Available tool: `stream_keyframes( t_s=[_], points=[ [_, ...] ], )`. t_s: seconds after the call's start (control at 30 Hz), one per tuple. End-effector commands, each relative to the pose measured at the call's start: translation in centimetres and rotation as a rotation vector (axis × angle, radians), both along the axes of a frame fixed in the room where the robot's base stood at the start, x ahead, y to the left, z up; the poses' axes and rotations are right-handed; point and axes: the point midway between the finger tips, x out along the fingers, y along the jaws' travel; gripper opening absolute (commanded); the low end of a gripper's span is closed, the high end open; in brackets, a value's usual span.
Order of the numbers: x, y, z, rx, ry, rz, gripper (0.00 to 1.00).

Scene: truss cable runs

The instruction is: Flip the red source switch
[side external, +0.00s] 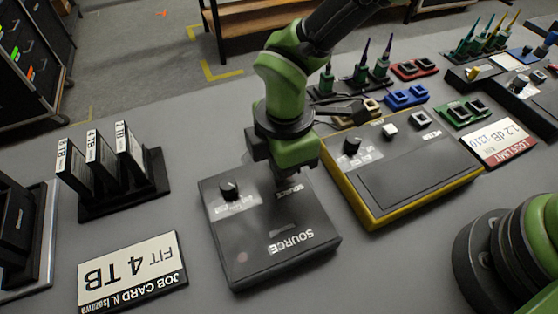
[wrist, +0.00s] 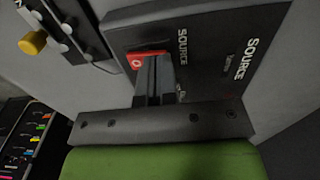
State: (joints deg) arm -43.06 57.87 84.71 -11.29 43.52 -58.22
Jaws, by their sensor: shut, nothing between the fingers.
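The source box (side external: 265,255) is a black box lettered SOURCE, lying flat on the grey table in the side external view. It also fills the upper middle of the wrist view (wrist: 215,75). The red source switch (wrist: 136,62), with a white round mark, shows on its top. My gripper (wrist: 160,60) is shut and empty, its fingertips over or against the red switch; I cannot tell if they touch. The fingers cover part of the switch. In the side external view my gripper (side external: 284,182) points down at the box's far part and hides the switch.
A black knob (side external: 229,190) stands up on the same box. A yellow-edged meter box (side external: 400,170) is close on the right. A job card (side external: 132,275) and a rack of drives (side external: 125,185) are on the left. Bare table lies in front of the source box.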

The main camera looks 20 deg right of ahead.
Motion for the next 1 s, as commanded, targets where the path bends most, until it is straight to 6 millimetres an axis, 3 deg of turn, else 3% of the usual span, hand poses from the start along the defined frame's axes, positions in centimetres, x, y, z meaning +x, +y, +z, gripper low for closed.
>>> stream_keyframes(
  t_s=[0.43,1.0],
  points=[
    [0.0,0.0,-0.1,0.001,-0.002,0.000,0.00],
    [0.0,0.0,4.7,0.002,-0.002,-0.001,0.00]
  ],
)
